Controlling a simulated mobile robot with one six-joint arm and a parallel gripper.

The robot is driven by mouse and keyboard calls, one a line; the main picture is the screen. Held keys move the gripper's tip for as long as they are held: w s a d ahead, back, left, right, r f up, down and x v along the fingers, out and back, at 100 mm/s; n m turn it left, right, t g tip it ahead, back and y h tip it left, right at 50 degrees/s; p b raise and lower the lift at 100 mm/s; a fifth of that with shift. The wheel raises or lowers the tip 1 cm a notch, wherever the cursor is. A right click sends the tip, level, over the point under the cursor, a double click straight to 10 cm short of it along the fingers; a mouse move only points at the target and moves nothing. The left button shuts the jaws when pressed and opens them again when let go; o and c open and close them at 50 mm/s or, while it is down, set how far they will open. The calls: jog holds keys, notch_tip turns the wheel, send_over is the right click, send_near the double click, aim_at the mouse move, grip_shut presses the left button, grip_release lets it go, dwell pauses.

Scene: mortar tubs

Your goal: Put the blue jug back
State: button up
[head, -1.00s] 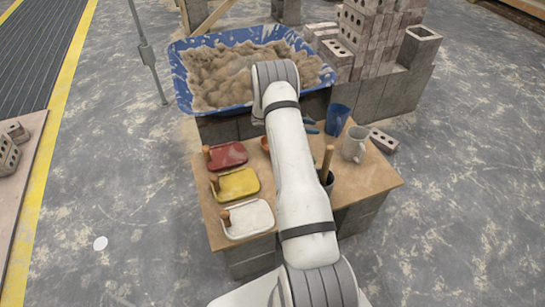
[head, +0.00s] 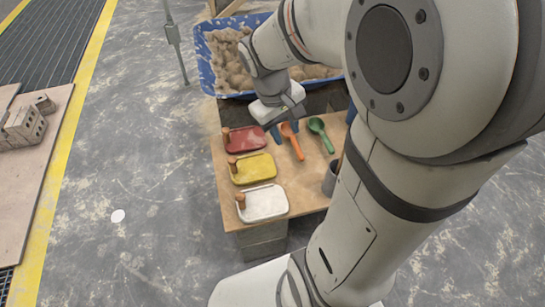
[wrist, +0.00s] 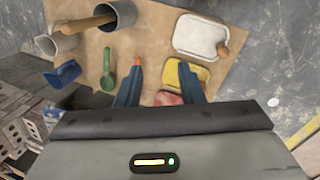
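The blue jug (wrist: 65,73) lies at the left of the wrist view, at the table's edge beside a light grey jug (wrist: 58,44). In the head view only a blue sliver (head: 351,114) shows past my arm. My gripper (wrist: 160,69) is open, its two blue fingers apart with nothing held between them. In the head view my gripper (head: 285,132) is over the far part of the table, left of the blue jug, near the red tray and the orange scoop.
The wooden table (head: 303,198) holds red (head: 246,139), yellow (head: 252,168) and white (head: 263,202) trays, orange (head: 292,141) and green (head: 320,134) scoops and a grey pot (head: 330,180). A blue tub of mortar (head: 207,70) stands behind. Bricks (wrist: 20,130) are at lower left.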

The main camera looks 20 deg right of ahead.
jog(key=s+a+m+t+y, duration=0.1)
jog(key=s+a+m+y, duration=0.1)
jog(key=s+a, duration=0.4)
jog(key=shift+s+r+t+y, duration=0.3)
jog(key=shift+s+r, duration=0.05)
jog(key=shift+s, duration=0.45)
jog(key=shift+r, duration=0.1)
notch_tip(320, 180, up, 23)
jog(key=t+p, duration=0.1)
jog(key=p, duration=1.9)
jog(key=shift+f, duration=0.2)
jog(key=shift+d, duration=0.1)
